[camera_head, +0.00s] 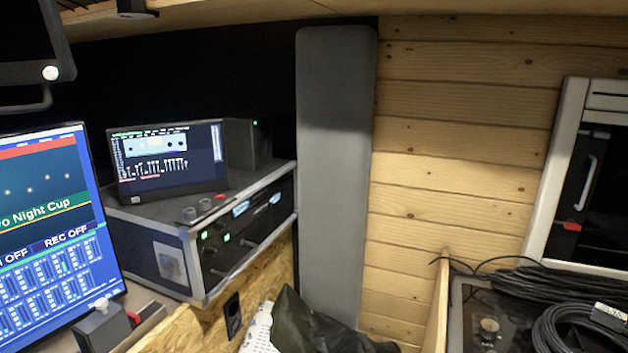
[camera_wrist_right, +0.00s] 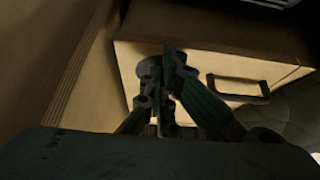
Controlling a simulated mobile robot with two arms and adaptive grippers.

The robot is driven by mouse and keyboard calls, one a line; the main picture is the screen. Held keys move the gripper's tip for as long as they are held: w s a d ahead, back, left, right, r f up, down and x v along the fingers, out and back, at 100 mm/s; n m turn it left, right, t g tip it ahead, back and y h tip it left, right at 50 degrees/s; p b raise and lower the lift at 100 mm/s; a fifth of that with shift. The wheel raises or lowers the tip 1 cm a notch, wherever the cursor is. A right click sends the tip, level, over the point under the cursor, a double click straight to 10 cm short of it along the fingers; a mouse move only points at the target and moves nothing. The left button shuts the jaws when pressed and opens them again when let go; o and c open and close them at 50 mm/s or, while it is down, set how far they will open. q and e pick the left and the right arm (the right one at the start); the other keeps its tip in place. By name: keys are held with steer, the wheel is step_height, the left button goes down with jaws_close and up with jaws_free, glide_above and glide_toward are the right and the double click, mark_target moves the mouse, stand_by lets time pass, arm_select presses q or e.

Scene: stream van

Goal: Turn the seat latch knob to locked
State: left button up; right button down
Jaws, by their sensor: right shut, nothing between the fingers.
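My right gripper (camera_wrist_right: 164,72) shows in the right wrist view, with its fingers shut together and nothing seen between them. It is in front of a pale box-like panel (camera_wrist_right: 205,72) with a dark bar handle (camera_wrist_right: 240,90). A round grey disc (camera_wrist_right: 129,70) shows just left of the fingertips, partly hidden behind them. It may be the seat latch knob, but the view is too dark to be sure, and I cannot tell whether the fingers touch it. Its turned position cannot be read. Neither gripper shows in the head view.
In the head view, a monitor (camera_head: 50,230) stands at left beside a flight case (camera_head: 150,225) bearing a small screen (camera_head: 168,158). A dark jacket (camera_head: 310,330) lies at bottom centre. Coiled cables (camera_head: 570,325) lie at right, below a black-doored cabinet (camera_head: 600,190).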

steer(key=shift+w+d, duration=0.1)
steer(key=shift+w, duration=0.35)
stand_by(0.8)
steer(key=shift+w+a+r+p, duration=0.1)
steer(key=shift+w+a+p, duration=0.15)
steer(key=shift+p, duration=0.3)
steer(key=shift+s+a, duration=0.1)
steer(key=shift+s, duration=0.3)
step_height(320, 180, up, 6)
steer(key=p, duration=0.6)
steer(key=shift+s, duration=0.15)
steer(key=shift+f, duration=0.2)
